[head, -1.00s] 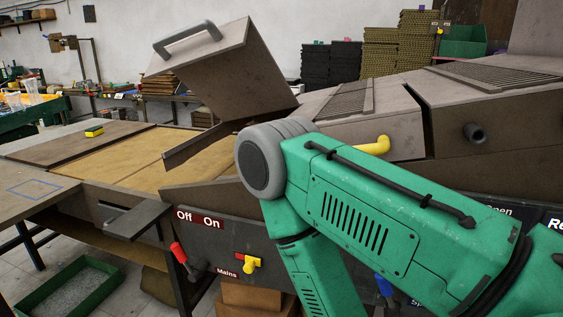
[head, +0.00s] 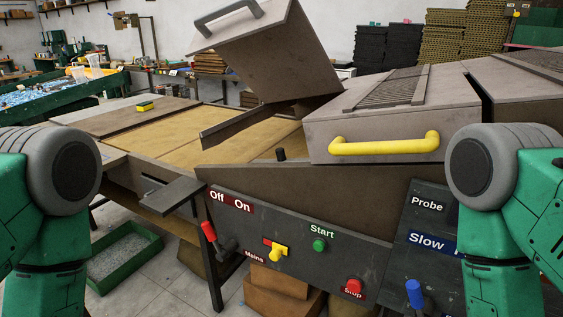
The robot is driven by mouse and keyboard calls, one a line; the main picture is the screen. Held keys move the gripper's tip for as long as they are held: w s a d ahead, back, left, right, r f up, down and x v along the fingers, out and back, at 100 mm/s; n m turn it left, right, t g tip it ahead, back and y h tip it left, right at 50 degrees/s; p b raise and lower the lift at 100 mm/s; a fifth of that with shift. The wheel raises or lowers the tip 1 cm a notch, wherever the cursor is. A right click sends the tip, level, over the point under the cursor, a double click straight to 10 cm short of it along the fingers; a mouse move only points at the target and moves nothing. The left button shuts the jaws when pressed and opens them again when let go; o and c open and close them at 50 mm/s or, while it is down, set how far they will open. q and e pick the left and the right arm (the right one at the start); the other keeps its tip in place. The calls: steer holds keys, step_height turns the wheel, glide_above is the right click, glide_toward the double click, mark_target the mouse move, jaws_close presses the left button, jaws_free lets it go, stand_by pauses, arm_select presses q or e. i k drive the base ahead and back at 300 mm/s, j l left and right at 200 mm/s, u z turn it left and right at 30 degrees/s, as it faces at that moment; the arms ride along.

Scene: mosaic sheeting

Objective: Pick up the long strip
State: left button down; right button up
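No loose piece is clearly recognisable as the long strip. Only green and grey links of my two arms show, at the left and right edges of the head view. Both grippers are out of view.
The machine's front panel (head: 290,228) has a red lever (head: 209,231), a green Start button (head: 319,244) and a red Stop button (head: 354,287). A yellow handle (head: 385,147) sticks out above. A green tray (head: 125,258) is on the floor. A yellow block (head: 145,106) lies on the bench.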

mark_target(280, 151)
steer(key=i+j+z, duration=0.1)
steer(key=z, duration=0.3)
steer(key=i+j+z, duration=0.1)
steer(key=j+z, duration=0.65)
steer(key=i+l, duration=0.05)
steer(key=l, duration=0.05)
